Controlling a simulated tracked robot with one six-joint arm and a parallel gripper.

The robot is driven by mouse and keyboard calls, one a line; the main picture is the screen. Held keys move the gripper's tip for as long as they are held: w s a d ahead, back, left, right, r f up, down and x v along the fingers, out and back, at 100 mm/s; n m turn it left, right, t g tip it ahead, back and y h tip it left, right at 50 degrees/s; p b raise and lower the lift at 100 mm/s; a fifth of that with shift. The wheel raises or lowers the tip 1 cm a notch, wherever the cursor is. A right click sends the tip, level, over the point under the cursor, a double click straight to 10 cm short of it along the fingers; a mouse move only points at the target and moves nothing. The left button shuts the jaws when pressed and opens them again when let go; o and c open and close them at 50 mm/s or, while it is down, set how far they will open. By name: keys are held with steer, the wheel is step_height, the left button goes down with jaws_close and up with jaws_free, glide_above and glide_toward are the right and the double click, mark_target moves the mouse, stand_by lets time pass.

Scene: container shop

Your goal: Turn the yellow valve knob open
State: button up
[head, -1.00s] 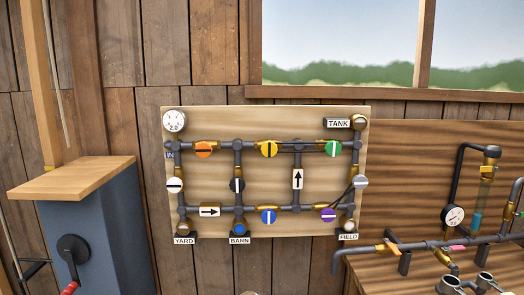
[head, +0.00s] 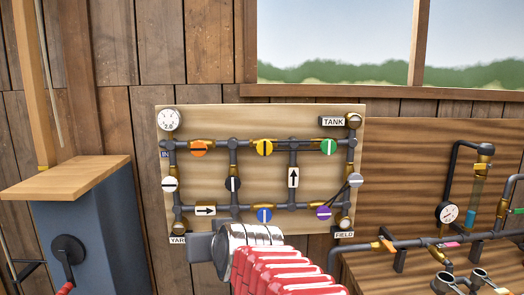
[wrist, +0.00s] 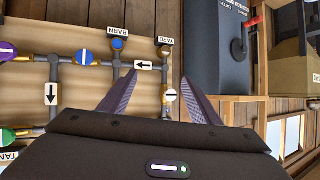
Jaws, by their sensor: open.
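The yellow valve knob (head: 265,147) is on the top pipe of the board, in the middle of the head view. Its dark stripe looks upright, across the horizontal pipe. My gripper (head: 207,246) is low in front of the board in the head view, below and left of the yellow knob and well apart from it. In the wrist view my gripper (wrist: 158,62) has its fingers spread and nothing between them; the white knob (wrist: 171,95) shows beyond them. I cannot make out the yellow knob in the wrist view.
Nearby knobs are orange (head: 198,148), green (head: 328,147), black (head: 233,184), blue (head: 264,215) and purple (head: 323,213). A blue-grey cabinet (head: 88,225) stands at left. A pipe bench with a gauge (head: 447,213) is at right.

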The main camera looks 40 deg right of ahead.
steer(key=w+d+r+m+t+h, duration=0.1)
steer(key=d+r+h, duration=0.3)
steer(key=d, duration=0.5)
steer(key=w+d+r+m+t+h, duration=0.1)
steer(key=d+r+m+h, duration=0.2)
steer(key=d+r, duration=0.6)
steer(key=shift+d+r+m+t+h, duration=0.15)
steer(key=shift+d+m+t+h, duration=0.2)
steer(key=shift+m, duration=0.35)
steer(key=shift+w, duration=0.15)
